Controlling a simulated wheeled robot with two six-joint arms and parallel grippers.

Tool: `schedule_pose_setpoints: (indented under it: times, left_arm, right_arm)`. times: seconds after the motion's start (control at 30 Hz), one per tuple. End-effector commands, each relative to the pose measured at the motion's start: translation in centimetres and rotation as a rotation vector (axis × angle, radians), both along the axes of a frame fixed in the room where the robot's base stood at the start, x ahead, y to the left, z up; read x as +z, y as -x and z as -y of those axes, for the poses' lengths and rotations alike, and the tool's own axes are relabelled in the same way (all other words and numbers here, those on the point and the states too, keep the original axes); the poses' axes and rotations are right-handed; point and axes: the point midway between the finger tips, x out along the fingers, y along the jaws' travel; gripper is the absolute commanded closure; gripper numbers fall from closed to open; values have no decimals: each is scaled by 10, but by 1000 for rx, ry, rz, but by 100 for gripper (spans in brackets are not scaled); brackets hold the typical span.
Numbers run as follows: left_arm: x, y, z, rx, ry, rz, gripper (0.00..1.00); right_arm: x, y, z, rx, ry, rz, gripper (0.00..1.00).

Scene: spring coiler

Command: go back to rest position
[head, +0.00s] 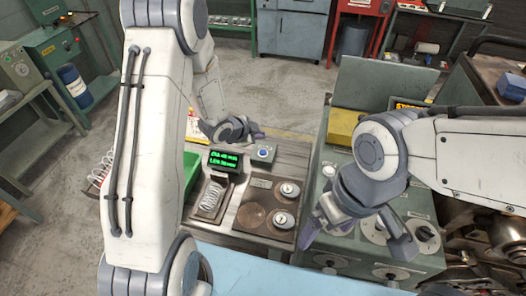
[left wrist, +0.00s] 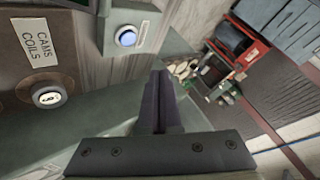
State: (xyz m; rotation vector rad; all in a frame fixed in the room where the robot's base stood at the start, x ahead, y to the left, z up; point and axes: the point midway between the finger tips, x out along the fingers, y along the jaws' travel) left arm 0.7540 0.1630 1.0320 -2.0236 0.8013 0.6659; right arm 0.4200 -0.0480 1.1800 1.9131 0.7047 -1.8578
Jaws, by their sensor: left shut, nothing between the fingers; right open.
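My left gripper (head: 254,132) is over the back edge of the bench, behind the small display. In the left wrist view its two fingers (left wrist: 160,98) are together with nothing between them. My right gripper (head: 352,238) is open and empty, its fingers spread above the front of the green machine (head: 319,188). Its fingertips point down toward the dials, and I cannot tell how close they are.
A coiled spring (head: 210,198) lies in a tray. A yellow block (head: 342,127) sits behind my right wrist. A green bin (head: 191,172) is partly hidden by my left arm.

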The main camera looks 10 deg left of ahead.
Motion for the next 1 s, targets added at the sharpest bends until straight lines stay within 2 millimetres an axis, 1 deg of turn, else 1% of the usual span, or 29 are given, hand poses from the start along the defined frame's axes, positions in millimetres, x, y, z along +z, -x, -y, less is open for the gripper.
schedule_pose_setpoints:
  times: [0.37,0.43,0.57,0.63,0.67,0.77,0.8,0.87,0.9,0.97,1.0]
  left_arm:
    - [0,0,0,0,0,0,100]
    - [2,1,3,4,-4,-5,100]
    - [17,10,19,48,-25,-61,100]
    - [31,24,35,99,-40,-118,100]
    - [38,34,43,125,-43,-147,100]
    - [60,76,68,226,-41,-259,100]
    - [67,98,77,266,-37,-308,100]
    - [77,133,90,322,-28,-386,100]
    - [83,158,97,355,-21,-440,100]
    - [91,197,106,399,-13,-521,100]
    - [95,222,110,422,-9,-575,100]
  right_arm:
    - [0,0,0,-1,0,0,5]
    - [-1,0,0,-2,0,0,5]
    - [-5,0,0,-2,0,0,5]
    - [-10,0,0,-1,0,0,5]
    - [-12,0,0,-1,0,0,5]
    - [-18,0,0,-1,0,0,5]
    - [-20,0,0,-1,0,0,5]
    - [-24,0,0,-1,0,0,5]
    - [-26,0,0,0,0,0,5]
    - [-29,0,0,0,0,0,5]
    - [-31,0,0,0,0,0,5]
